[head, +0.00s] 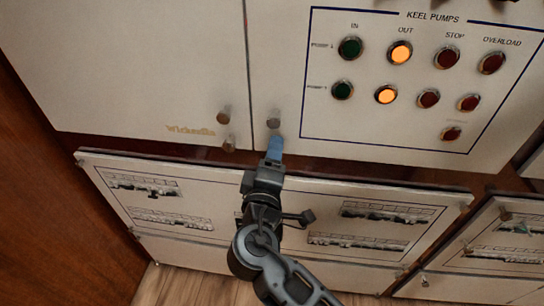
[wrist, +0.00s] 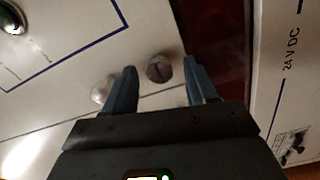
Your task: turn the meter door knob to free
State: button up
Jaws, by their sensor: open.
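My gripper (head: 275,148) is at the lower left corner of the white keel pumps door (head: 400,150). In the wrist view, my gripper (wrist: 158,85) is open, with its two blue fingers on either side of a round slotted metal knob (wrist: 160,68) near the door's edge. I see gaps beside the knob; contact cannot be told. The fingers appear to hide this knob in the head view. A second knob (head: 273,119) sits just above the fingertips and seems to be the one by the left finger in the wrist view (wrist: 103,88). No "meter" or "free" label is readable.
The left white door (head: 140,70) carries two more knobs (head: 223,117) near the seam. Below stands a breaker panel (head: 280,210), with another at right (head: 490,250). A panel marked 24 V DC (wrist: 290,70) is close at the wrist view's right, across a dark red gap.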

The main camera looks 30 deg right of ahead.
jog(key=b+v, duration=0.1)
jog(key=v, duration=0.6)
jog(key=shift+s+a+b, duration=0.25)
jog(key=shift+s+b, duration=0.05)
jog(key=shift+f, duration=0.1)
jog(key=s+d+f+g+y, duration=0.1)
jog(key=s+f+g+y, duration=0.1)
jog(key=s+f+y, duration=1.15)
jog(key=s+d+r+m+t+h, duration=0.1)
jog(key=s+r+m, duration=0.3)
jog(key=s, duration=0.6)
jog(key=s+d+r+m+t+h, duration=0.1)
jog(key=s+d+r+m+h, duration=0.1)
jog(key=s+r, duration=0.7)
jog(key=shift+s+d+r+m, duration=0.3)
jog(key=shift+s+d+m, duration=0.25)
jog(key=shift+m, duration=0.65)
